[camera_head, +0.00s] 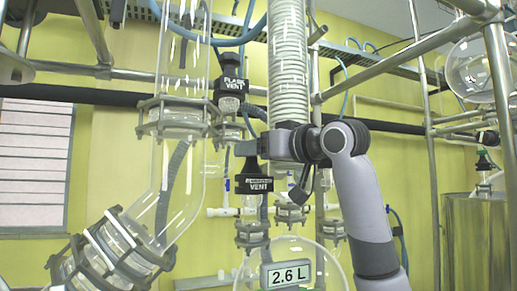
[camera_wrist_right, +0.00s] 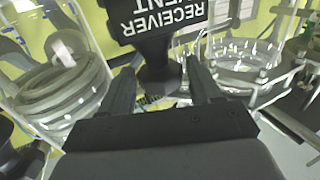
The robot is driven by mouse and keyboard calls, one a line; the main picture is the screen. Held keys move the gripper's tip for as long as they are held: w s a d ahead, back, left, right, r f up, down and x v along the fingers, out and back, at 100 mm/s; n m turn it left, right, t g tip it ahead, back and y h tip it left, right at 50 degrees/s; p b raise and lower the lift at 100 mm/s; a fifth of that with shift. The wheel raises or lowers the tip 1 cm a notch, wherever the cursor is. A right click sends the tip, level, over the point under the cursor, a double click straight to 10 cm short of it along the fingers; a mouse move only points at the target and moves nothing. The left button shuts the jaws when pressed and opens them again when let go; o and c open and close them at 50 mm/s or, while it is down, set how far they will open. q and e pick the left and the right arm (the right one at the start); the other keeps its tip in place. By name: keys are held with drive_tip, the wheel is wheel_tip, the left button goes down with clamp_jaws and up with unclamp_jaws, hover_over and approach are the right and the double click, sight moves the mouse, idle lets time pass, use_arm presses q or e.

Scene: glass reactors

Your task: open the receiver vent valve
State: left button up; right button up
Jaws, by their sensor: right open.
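The receiver vent valve (camera_head: 254,185) has a black body with a white-lettered label and a narrower black top. It is near the middle of the head view, just below my right gripper (camera_head: 246,148). In the right wrist view its label reads upside down, and the black valve neck (camera_wrist_right: 158,72) lies between the two fingers of my right gripper (camera_wrist_right: 162,82). The fingers are apart, one on each side of the neck, with visible gaps. Whether the neck is at fingertip depth is hard to tell. My left gripper is not in view.
A similar flash vent valve (camera_head: 231,92) is above and left. A coiled glass condenser (camera_head: 288,70) rises behind my right gripper. A glass vessel (camera_head: 300,262) with a 2.6 L sign (camera_head: 287,274) is below. Metal frame pipes (camera_head: 400,50) cross at right.

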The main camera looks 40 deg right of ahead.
drive_tip(key=c, duration=0.8)
drive_tip(key=shift+o, duration=0.2)
drive_tip(key=shift+d+y, duration=0.1)
drive_tip(key=shift+y, duration=0.2)
drive_tip(key=shift+d+n+g+y, duration=0.2)
drive_tip(key=shift+n+g+y, duration=0.5)
drive_tip(key=shift+n+y, duration=1.15)
drive_tip(key=shift+m+y, duration=0.25)
drive_tip(key=o, duration=0.8)
drive_tip(key=shift+c, duration=0.2)
